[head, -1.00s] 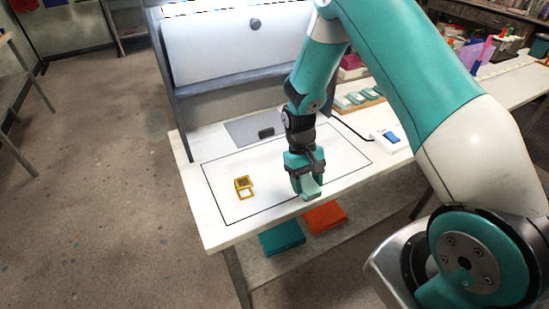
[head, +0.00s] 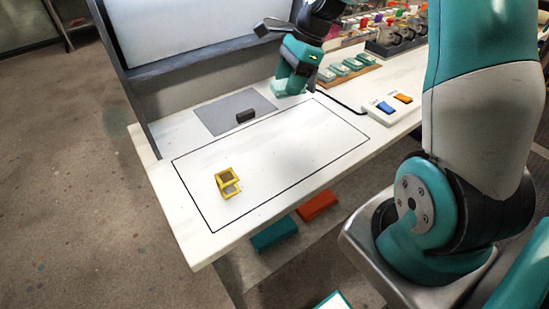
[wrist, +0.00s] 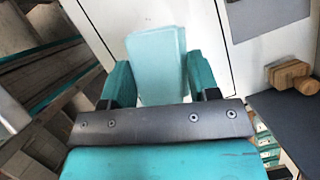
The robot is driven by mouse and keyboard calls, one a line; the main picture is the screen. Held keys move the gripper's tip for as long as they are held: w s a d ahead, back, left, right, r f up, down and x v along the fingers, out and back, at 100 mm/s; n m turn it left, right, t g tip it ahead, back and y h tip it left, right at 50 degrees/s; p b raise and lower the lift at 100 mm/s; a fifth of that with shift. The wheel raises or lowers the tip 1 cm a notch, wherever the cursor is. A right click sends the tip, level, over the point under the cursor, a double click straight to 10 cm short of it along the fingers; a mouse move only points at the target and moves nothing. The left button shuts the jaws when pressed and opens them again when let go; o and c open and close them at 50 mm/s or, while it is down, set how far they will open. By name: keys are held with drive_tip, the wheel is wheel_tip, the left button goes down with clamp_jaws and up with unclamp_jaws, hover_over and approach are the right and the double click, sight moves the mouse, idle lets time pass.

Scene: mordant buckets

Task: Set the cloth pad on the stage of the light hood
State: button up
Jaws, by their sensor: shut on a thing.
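My gripper (head: 289,88) is shut on a pale teal cloth pad (wrist: 157,62), which sticks out between the two teal fingers in the wrist view. In the head view, a little of the pad shows below the fingers, low near the tabletop at the back; whether it touches is unclear. The light hood (head: 190,75) stands at the back of the white table. Its stage, a flat grey plate (head: 222,112), lies left of my gripper. A small dark block (head: 245,116) sits at the plate's near edge; a brown block (wrist: 290,77) shows in the wrist view.
A yellow folding frame (head: 227,183) stands inside the black outline on the table (head: 300,150). A switch box (head: 390,108) with blue and orange rockers and a wooden tray (head: 352,82) of teal pieces lie to the right. The outlined area is mostly clear.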

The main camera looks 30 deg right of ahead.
sight(288, 140)
drive_tip(key=r+m, duration=0.1)
drive_tip(key=d+r+m+t+b, duration=0.1)
drive_tip(key=m, duration=0.1)
drive_tip(key=r+m+h, duration=0.1)
drive_tip(key=m, duration=0.1)
drive_tip(key=shift+s+d+r+t, duration=0.15)
drive_tip(key=shift+s+d+t, duration=0.1)
drive_tip(key=shift+s+t, duration=0.15)
drive_tip(key=shift+m+b, duration=0.3)
drive_tip(key=shift+m, duration=0.1)
wheel_tip(288, 140, down, 20)
drive_tip(key=shift+d+r, duration=0.1)
drive_tip(key=shift+r, duration=0.15)
drive_tip(key=shift+s+f, duration=0.1)
drive_tip(key=shift+f, duration=0.05)
drive_tip(key=o, duration=0.9)
